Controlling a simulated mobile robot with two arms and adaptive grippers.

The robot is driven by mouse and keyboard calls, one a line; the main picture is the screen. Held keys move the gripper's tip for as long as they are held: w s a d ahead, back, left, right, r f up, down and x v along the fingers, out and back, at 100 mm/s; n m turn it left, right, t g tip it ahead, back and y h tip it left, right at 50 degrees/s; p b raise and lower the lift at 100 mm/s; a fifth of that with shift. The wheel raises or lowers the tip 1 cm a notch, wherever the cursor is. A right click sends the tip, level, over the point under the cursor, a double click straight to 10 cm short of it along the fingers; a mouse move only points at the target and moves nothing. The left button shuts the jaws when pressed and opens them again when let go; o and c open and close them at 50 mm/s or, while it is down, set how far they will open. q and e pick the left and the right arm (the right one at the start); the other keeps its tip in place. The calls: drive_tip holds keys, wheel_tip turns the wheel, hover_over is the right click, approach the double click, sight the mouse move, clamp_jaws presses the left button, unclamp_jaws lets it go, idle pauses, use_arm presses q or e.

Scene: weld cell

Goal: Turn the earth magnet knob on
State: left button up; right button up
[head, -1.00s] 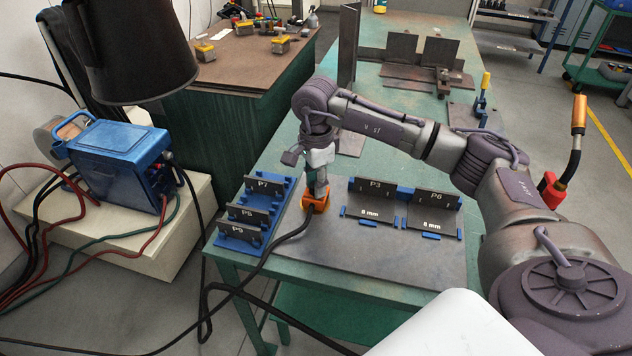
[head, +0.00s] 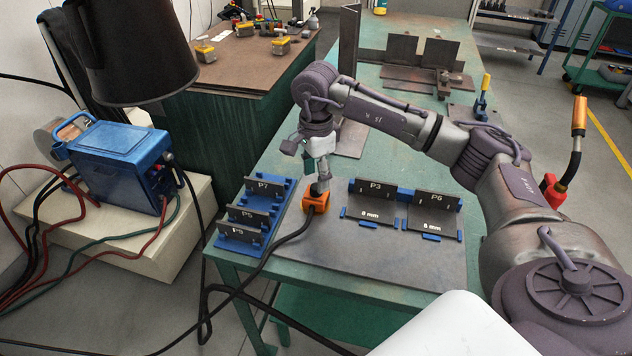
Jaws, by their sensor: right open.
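The earth magnet (head: 316,203) is an orange block with a black cable, standing on the grey plate (head: 380,262) on the green table. A small grey stem, seemingly its knob (head: 318,188), rises from its top; which way it is turned is too small to tell. My right gripper (head: 314,172) is open and points down just above the magnet. Its fingers partly overlap the top of the stem in this view, and I cannot tell whether they touch it. My left gripper is not in view.
A blue rack (head: 240,236) with plates P7, P5 and P9 stands left of the magnet. Plates P3 (head: 374,192) and P6 (head: 437,201) stand in blue holders to its right. A blue welding machine (head: 122,165) is at left; a dark hood (head: 140,55) hangs at upper left.

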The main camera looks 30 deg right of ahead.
sight(316, 186)
wheel_tip(316, 186, up, 9)
idle(0.3)
idle(0.5)
